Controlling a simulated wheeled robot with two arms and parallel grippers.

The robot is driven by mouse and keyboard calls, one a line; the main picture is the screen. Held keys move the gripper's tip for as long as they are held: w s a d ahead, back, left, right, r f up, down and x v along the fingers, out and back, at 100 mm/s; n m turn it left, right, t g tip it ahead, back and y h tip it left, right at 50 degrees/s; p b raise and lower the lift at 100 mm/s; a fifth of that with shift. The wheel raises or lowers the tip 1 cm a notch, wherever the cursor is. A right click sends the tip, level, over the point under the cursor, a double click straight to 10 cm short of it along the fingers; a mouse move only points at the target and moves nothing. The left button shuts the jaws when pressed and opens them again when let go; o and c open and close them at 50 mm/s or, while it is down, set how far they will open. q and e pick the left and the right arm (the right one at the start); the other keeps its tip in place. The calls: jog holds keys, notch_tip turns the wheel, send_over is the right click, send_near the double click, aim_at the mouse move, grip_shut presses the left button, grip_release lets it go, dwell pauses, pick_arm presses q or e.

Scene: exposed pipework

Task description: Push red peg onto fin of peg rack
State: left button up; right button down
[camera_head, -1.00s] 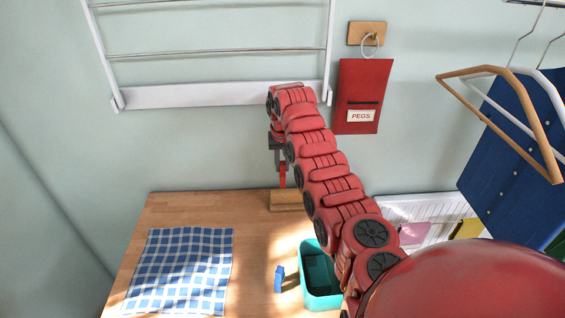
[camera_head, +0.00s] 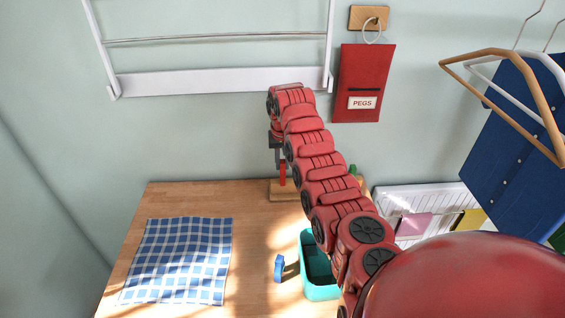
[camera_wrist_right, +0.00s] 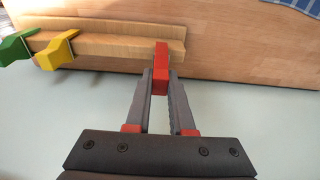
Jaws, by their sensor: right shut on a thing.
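My right gripper (camera_head: 279,157) is above the back of the table, shut on the red peg (camera_head: 283,176). In the right wrist view its fingers (camera_wrist_right: 160,82) close on the red peg (camera_wrist_right: 161,64), whose far end overlaps the right end of the wooden peg rack (camera_wrist_right: 110,44). I cannot tell whether the peg straddles the fin or only stands in front of it. The rack (camera_head: 284,194) is mostly hidden by my arm in the head view. A yellow peg (camera_wrist_right: 57,50) and a green peg (camera_wrist_right: 15,49) sit towards the rack's left in the wrist view. My left gripper is not in view.
A blue peg (camera_head: 279,267) lies on the table beside a teal basket (camera_head: 307,250), partly behind my arm. A checked cloth (camera_head: 182,260) lies at left. A red pegs bag (camera_head: 359,83) and hangers (camera_head: 501,62) hang at right. The table's middle is largely clear.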

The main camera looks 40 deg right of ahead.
aim_at(283, 170)
jog(key=shift+f+b, duration=0.8)
jog(key=shift+f, duration=0.75)
jog(key=c, duration=0.7)
grip_release()
jog(key=shift+r, duration=0.15)
jog(key=shift+r, duration=3.4)
jog(key=shift+r, duration=0.1)
